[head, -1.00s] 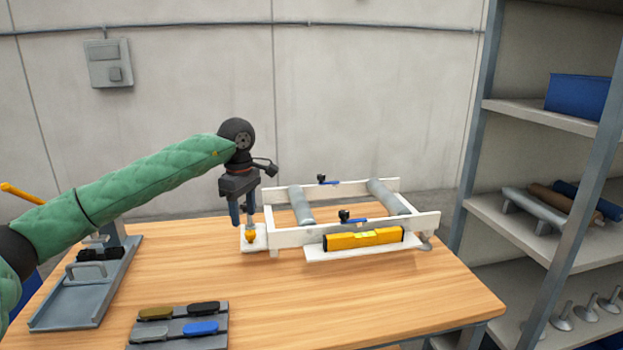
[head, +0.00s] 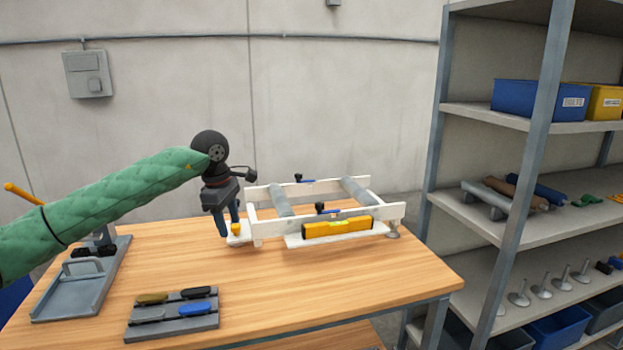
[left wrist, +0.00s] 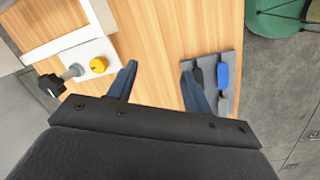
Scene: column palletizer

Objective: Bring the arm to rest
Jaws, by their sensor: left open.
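My left gripper (head: 229,222) is open and empty, its fingers pointing down above the table beside the left end of the white roller frame (head: 262,228). In the left wrist view the two blue fingers of my left gripper (left wrist: 155,80) stand apart with only table between them. My right gripper is not in view.
A yellow spirit level (head: 338,228) lies on the frame's front ledge. A grey tray (head: 172,325) with several dark and blue pieces lies at the table's front; a grey metal fixture (head: 80,290) stands at left. Shelves (head: 510,125) stand at right. The table's right front is clear.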

